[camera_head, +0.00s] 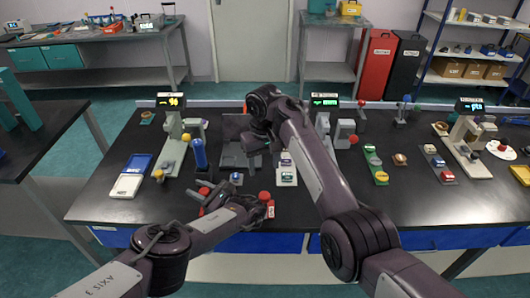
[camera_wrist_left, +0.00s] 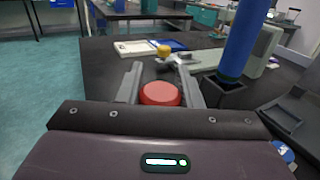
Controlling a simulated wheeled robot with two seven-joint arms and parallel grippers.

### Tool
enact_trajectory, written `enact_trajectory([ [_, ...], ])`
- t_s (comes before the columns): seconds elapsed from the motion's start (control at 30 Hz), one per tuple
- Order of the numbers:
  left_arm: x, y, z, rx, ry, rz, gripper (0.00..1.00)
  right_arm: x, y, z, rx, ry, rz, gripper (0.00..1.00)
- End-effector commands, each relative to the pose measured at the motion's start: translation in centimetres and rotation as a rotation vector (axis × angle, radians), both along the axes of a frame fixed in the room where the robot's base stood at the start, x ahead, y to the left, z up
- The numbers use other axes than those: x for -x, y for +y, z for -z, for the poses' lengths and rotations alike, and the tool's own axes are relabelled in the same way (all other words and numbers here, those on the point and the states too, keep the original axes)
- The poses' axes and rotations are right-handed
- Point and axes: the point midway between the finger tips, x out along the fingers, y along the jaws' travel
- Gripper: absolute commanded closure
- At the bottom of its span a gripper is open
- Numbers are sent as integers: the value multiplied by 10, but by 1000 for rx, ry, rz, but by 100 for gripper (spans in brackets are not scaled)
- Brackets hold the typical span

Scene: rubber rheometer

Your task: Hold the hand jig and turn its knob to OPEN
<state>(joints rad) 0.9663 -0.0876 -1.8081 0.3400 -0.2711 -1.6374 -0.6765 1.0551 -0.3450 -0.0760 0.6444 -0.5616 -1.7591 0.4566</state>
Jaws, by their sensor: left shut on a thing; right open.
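A round red knob (camera_wrist_left: 160,94) sits between the two fingers of my left gripper (camera_wrist_left: 158,82) in the left wrist view. In the head view, the left gripper (camera_head: 208,194) is low over the front of the black table, shut on this red-topped piece (camera_head: 204,190). The body of the jig below the knob is mostly hidden by the gripper, and no OPEN mark can be read. My right gripper (camera_head: 252,147) is open, above the middle of the table, apart from the knob. A second red-topped piece (camera_head: 265,196) stands to the right, beside my left wrist.
A blue cylinder (camera_head: 199,154) stands just behind the left gripper. Small sample holders (camera_head: 381,177) stand to the right.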

Motion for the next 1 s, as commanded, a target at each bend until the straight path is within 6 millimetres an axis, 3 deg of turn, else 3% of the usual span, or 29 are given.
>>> enact_trajectory([
  [0.03,0,0,0,-1,0,0,65,0,0,0,0,0,0,46],
  [0.2,0,0,0,0,0,0,43,0,0,0,0,0,0,46],
  [0.57,2,-5,0,0,1,1,43,0,0,0,0,0,0,46],
  [1.0,38,-81,1,1,2,2,43,0,0,0,0,0,0,46],
])
